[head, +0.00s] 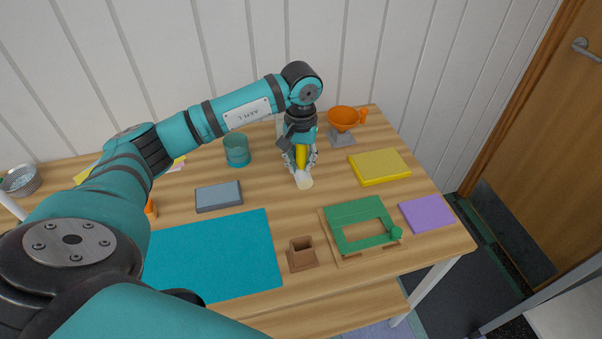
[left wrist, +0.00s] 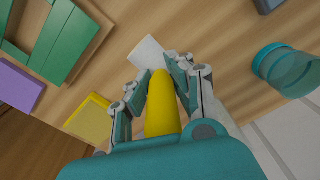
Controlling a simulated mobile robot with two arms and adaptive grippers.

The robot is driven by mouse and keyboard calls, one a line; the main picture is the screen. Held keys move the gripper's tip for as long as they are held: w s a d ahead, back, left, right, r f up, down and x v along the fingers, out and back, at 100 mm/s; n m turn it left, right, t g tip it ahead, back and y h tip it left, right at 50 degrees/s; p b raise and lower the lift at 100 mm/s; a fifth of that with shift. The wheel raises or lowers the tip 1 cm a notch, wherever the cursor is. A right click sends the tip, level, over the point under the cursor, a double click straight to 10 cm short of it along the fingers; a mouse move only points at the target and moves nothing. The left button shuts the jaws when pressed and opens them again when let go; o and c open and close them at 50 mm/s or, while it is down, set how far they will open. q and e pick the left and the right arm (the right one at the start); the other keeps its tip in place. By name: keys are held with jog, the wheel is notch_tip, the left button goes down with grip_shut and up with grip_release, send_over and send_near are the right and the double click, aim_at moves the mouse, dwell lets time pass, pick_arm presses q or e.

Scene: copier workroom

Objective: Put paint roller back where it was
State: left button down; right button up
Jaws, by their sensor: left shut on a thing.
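My left gripper (head: 301,165) is shut on the paint roller, whose yellow handle (head: 300,156) shows between the fingers. The roller's white end (head: 305,182) points down toward the table at the back middle. In the left wrist view, the yellow handle (left wrist: 161,105) lies between the fingers of the left gripper (left wrist: 152,92), with the white end (left wrist: 147,52) beyond them. I cannot tell whether the white end touches the table. My right gripper is not in view.
On the wooden table (head: 180,220), a brown open-topped holder (head: 302,255) stands in front. An orange funnel (head: 345,119) on a grey stand, a yellow block (head: 379,168), and a teal cup (head: 237,151) are nearby. A green frame (head: 352,211), purple pad (head: 427,214), grey box (head: 218,196) and teal mat (head: 215,258) lie nearer.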

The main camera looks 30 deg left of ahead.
aim_at(301, 169)
pick_arm(q)
jog(key=shift+f, duration=0.65)
notch_tip(301, 169, down, 3)
jog(key=shift+r+p, duration=0.1)
jog(key=shift+p, duration=0.2)
jog(key=shift+f+b, duration=0.3)
jog(key=c, duration=1.2)
grip_release()
jog(key=shift+r, duration=0.1)
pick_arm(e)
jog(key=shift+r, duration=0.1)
